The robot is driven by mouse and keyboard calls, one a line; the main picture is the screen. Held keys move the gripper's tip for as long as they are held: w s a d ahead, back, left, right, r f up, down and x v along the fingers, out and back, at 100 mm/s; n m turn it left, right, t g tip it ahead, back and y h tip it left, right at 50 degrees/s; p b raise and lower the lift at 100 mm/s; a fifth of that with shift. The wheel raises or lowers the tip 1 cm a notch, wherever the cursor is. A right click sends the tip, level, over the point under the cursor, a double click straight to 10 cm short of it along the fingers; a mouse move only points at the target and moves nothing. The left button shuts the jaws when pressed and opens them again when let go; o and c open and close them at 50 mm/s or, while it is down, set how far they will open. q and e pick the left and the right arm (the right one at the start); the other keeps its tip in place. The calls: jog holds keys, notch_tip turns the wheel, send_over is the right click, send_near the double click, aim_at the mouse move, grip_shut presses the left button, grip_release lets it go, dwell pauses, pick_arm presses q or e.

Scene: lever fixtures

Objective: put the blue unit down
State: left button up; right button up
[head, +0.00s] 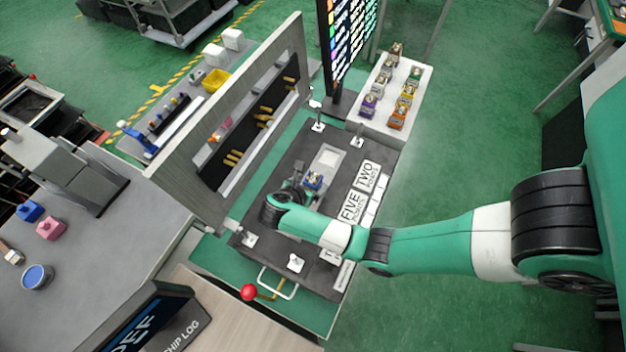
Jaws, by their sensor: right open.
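The blue unit (313,180) is a small blue block with a pale metallic top, on the dark work surface (290,160) just in front of a light grey square plate (329,155). I cannot tell whether it touches the plate's edge. My right gripper (301,184) is right beside the blue unit on its left, with the arm reaching in from the right. Its jaws are open; the fingers are small and partly hidden by the wrist. My left gripper is not in view.
White cards reading FIVE POINTS (352,207) and TWO POINTS (368,176) lie right of the unit. A white shelf (425,85) holds several similar coloured units. An upright grey panel (190,170) stands left. A red-knobbed lever (249,292) is at the front.

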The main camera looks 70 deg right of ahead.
jog(key=p+v, duration=0.2)
jog(key=v, duration=0.7)
jog(key=shift+r, duration=0.25)
jog(key=shift+a, duration=0.1)
